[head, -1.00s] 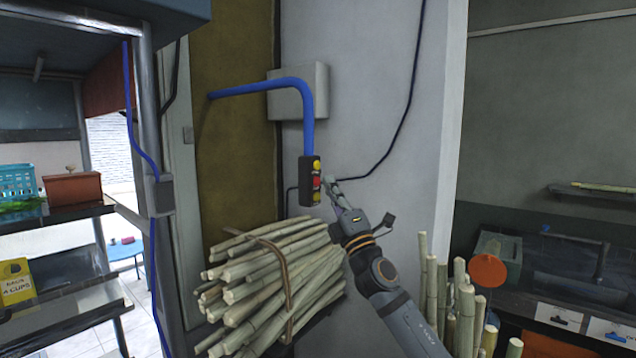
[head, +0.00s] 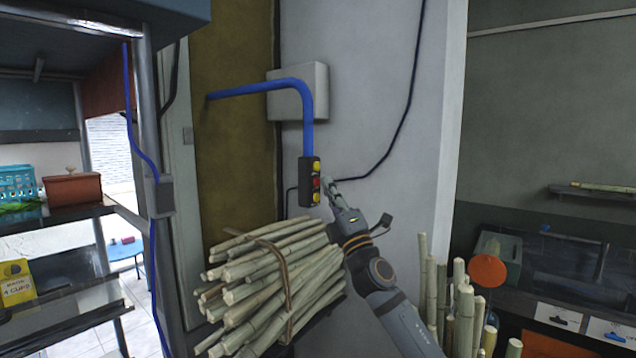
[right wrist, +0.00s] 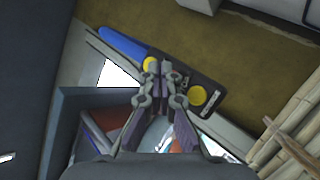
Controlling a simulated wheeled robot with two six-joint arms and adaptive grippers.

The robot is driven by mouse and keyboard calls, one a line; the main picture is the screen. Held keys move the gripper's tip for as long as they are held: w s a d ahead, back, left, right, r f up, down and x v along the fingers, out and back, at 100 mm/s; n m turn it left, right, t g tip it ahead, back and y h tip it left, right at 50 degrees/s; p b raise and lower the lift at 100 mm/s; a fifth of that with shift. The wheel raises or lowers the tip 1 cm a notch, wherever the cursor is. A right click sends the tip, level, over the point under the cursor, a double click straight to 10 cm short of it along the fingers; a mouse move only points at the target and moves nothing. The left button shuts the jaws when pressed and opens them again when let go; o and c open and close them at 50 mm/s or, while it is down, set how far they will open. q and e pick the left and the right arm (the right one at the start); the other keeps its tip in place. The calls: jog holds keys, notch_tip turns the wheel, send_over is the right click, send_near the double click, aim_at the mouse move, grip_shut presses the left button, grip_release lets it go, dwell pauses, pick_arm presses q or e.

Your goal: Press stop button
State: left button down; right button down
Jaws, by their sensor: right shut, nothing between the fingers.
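The black control box (head: 304,182) hangs at the lower end of a blue conduit in the head view. It carries a yellow button (head: 317,166) at the top, a red button (head: 316,183) in the middle and another yellow button (head: 317,196) at the bottom. My right gripper (head: 326,183) is shut and empty, its tips just right of the red button; I cannot tell whether they touch it. In the right wrist view the shut fingers (right wrist: 165,70) lie over the box between the two yellow buttons and hide the red one. My left gripper is not in view.
A grey wall box (head: 300,92) is mounted above, behind the blue conduit (head: 270,87). More upright canes (head: 465,310) stand at the lower right.

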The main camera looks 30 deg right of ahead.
jog(key=shift+w+a, duration=0.1)
jog(key=shift+w, duration=0.05)
jog(key=shift+w+a, duration=0.1)
jog(key=shift+w, duration=0.3)
dwell(0.7)
jog(key=shift+s, duration=0.15)
jog(key=shift+s+d, duration=0.3)
jog(key=shift+s, duration=0.35)
jog(key=s+b, duration=0.1)
jog(key=b, duration=0.1)
jog(key=s+d+b, duration=0.1)
jog(key=s+b, duration=0.2)
jog(key=shift+s+d+b, duration=0.3)
jog(key=shift+d+b, duration=0.1)
